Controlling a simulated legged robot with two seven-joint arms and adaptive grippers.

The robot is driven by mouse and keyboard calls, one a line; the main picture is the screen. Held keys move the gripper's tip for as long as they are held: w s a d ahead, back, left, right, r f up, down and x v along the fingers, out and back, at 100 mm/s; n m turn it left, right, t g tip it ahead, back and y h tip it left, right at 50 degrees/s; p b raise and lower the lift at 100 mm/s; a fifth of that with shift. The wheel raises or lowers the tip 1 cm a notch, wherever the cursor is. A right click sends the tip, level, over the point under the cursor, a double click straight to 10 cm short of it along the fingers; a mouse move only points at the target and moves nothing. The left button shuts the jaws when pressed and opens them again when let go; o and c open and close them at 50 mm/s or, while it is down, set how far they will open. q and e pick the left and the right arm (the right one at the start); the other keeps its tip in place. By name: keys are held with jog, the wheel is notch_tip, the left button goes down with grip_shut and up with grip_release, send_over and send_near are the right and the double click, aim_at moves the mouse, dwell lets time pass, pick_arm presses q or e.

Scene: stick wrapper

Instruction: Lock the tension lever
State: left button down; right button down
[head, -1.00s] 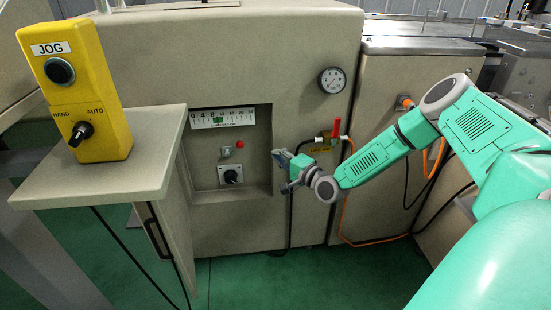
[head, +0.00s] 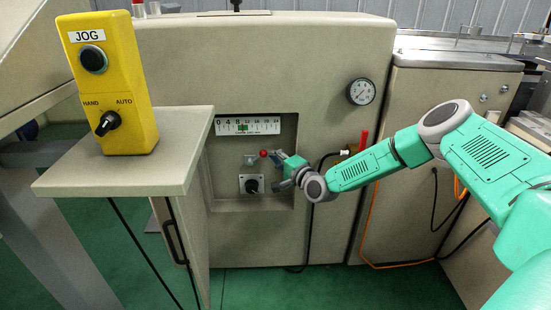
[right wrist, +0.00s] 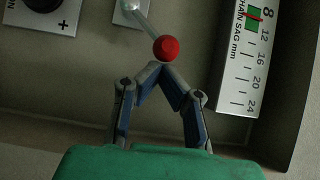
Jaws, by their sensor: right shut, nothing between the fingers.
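The tension lever (right wrist: 147,22) is a short metal rod with a red ball knob (head: 263,153) in the recessed panel, under the scale. In the right wrist view the red knob (right wrist: 166,48) is just beyond my fingertips, and the rod slants up and left from it to a small plate. My right gripper (head: 275,157) is right beside the knob in the head view. Its fingertips (right wrist: 161,70) meet in a point with nothing between them. They look very close to the knob; I cannot tell whether they touch it. My left gripper is not in view.
A chain sag scale (head: 247,127) with a green band is above the lever. A black rotary knob (head: 251,185) is below it. The recess walls surround these. A yellow JOG box (head: 108,90) stands on a ledge at left. A gauge (head: 361,91) and a red-handled valve (head: 363,140) are to the right.

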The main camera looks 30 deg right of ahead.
jog(key=shift+w+a+r+n+p, duration=0.1)
jog(key=shift+a+r+n+p, duration=0.2)
jog(key=shift+p, duration=0.45)
jog(key=shift+r, duration=0.15)
